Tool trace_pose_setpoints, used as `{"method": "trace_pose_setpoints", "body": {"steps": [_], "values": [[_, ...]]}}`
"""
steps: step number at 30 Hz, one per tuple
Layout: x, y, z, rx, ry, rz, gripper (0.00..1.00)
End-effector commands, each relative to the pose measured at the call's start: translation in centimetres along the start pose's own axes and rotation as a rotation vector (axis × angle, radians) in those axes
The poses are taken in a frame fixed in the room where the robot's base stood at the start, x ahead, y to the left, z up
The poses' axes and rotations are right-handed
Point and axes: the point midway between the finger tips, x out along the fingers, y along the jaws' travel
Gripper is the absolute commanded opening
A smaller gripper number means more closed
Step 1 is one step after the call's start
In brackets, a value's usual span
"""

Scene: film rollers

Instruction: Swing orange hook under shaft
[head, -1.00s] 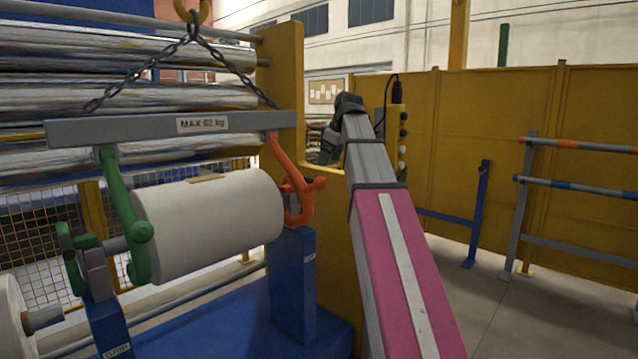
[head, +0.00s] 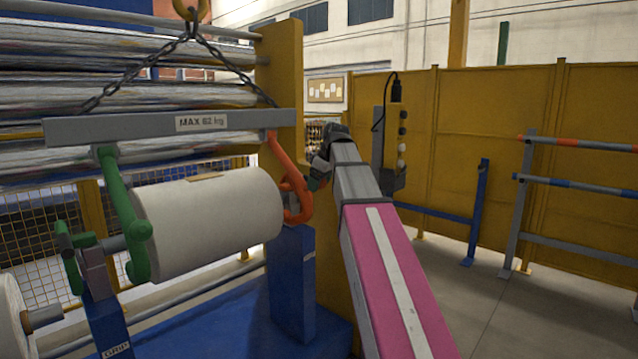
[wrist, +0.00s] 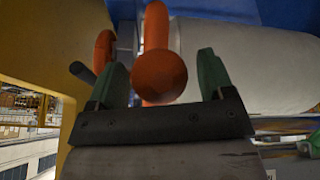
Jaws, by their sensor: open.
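The orange hook (head: 280,160) hangs from the right end of the grey lifting beam (head: 120,128), beside the right face of the white roll (head: 210,225). In the wrist view the round orange hook end (wrist: 158,75) shows between my two green fingertips, which are apart. My gripper (head: 318,178) is open, close to the hook's right side; I cannot tell whether it touches. The shaft (head: 115,244) shows left of the roll; its right end is mostly hidden in the head view. The green hook (head: 120,205) hangs at the left end.
A blue stand post (head: 292,275) is just below the hook. A yellow frame column (head: 283,90) stands behind it. Floor is open at right, before blue racks (head: 480,215).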

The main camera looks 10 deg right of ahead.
Motion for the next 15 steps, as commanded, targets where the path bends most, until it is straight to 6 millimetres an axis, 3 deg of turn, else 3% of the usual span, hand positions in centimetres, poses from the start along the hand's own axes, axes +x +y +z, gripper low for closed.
{"method": "trace_pose_setpoints", "body": {"steps": [7, 8, 13, 15], "values": [[0.06, 0.0, 0.0, 0.0, 0.0, 0.001, 0.75], [0.05, 0.01, 0.0, 0.0, 0.0, 0.0, 0.68], [0.04, 0.0, 0.0, 0.0, 0.0, 0.0, 0.13], [0.05, 0.0, 0.01, 0.0, 0.0, 0.0, 0.08]]}}
